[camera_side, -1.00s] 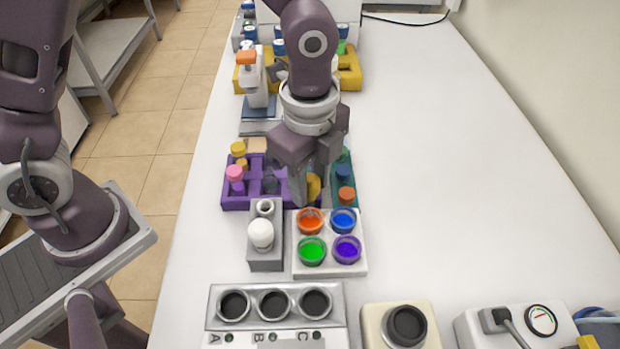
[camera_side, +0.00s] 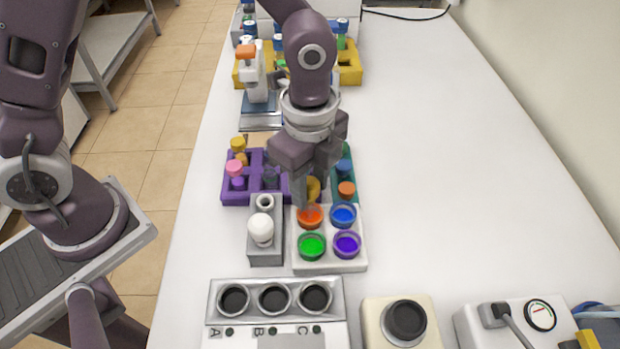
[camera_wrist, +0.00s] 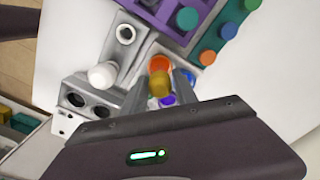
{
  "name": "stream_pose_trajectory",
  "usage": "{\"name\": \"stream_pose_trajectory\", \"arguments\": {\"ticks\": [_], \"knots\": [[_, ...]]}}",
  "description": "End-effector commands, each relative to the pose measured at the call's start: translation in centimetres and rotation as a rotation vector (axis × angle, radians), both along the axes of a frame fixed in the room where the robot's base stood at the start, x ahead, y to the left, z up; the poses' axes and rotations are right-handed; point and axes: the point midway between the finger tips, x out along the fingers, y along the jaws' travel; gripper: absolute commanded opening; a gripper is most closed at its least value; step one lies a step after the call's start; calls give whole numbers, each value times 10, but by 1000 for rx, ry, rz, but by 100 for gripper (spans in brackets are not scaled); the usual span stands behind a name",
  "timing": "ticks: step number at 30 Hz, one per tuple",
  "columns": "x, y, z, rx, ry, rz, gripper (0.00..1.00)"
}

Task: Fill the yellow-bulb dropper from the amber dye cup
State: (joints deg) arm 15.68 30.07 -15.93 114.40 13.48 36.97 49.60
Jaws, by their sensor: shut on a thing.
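My gripper (camera_side: 306,188) is shut on the yellow-bulb dropper (camera_side: 314,190), just above the back of the amber dye cup (camera_side: 311,217). In the wrist view the yellow bulb (camera_wrist: 160,84) sits between my two fingers (camera_wrist: 158,92), and the orange-looking amber cup (camera_wrist: 159,63) shows right behind it. The dropper's tip is hidden, so I cannot tell whether it is in the dye. The amber cup is at the back left of a white tray (camera_side: 327,264).
The tray also holds blue (camera_side: 343,215), green (camera_side: 312,245) and purple (camera_side: 347,244) cups. A grey stand (camera_side: 266,256) with a white-bulb piece (camera_side: 261,227) is close on the left. Purple (camera_side: 226,191) and teal (camera_side: 347,167) racks lie behind.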

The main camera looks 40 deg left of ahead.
Motion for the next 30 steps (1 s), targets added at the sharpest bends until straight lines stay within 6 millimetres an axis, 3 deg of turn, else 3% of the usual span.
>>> {"name": "stream_pose_trajectory", "arguments": {"ticks": [30], "knots": [[0,0,-18,0,0,0,0]]}}
